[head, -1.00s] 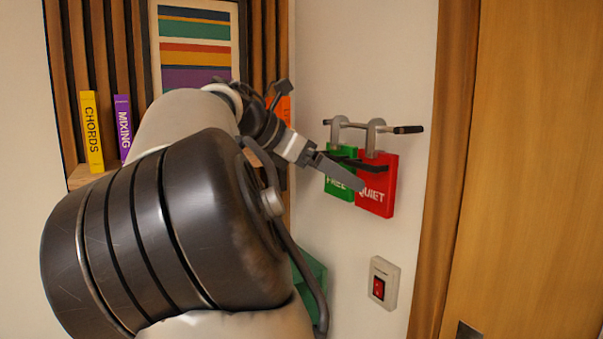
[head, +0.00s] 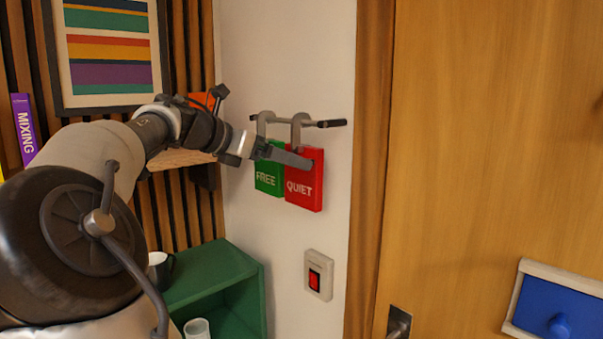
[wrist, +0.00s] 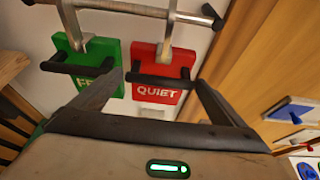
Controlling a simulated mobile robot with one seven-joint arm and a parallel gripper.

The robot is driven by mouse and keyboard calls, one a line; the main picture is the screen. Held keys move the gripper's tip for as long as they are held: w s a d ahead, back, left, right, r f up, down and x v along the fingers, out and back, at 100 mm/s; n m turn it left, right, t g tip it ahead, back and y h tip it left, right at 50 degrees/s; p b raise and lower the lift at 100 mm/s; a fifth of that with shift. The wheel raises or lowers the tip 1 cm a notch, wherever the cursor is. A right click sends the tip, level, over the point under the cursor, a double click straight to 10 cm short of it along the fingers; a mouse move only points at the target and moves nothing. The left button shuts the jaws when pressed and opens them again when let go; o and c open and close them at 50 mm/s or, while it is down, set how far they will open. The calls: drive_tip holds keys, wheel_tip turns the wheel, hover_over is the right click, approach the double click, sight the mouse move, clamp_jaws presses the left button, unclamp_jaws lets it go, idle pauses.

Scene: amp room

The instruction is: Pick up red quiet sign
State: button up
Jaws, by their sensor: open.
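The red QUIET sign (head: 304,189) hangs by a grey hook from a metal rail (head: 300,122) on the white wall. It also shows in the wrist view (wrist: 157,92), where its lettering faces me. The green FREE sign (head: 268,177) hangs beside it on the left. My gripper (head: 305,160) is open and empty, at the upper front of the red sign in the head view. In the wrist view its fingers (wrist: 163,78) spread around the red sign's sides, the left one over the gap between the signs. I cannot tell whether they touch it.
A red switch (head: 317,276) is on the wall below the signs. A wooden door (head: 470,150) with a handle stands at right. A green shelf (head: 215,280) with a mug and a cup is below. A blue drawer-like box (head: 555,305) is at lower right.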

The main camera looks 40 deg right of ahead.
hover_over(303, 189)
drive_tip(key=w+a, duration=0.1)
drive_tip(key=f, duration=0.2)
drive_tip(key=shift+w+r+p, duration=0.15)
drive_tip(key=shift+r+p, duration=0.05)
drive_tip(key=shift+p, duration=0.15)
drive_tip(key=c, duration=0.9)
drive_tip(key=shift+o, duration=0.2)
drive_tip(key=shift+r, duration=0.1)
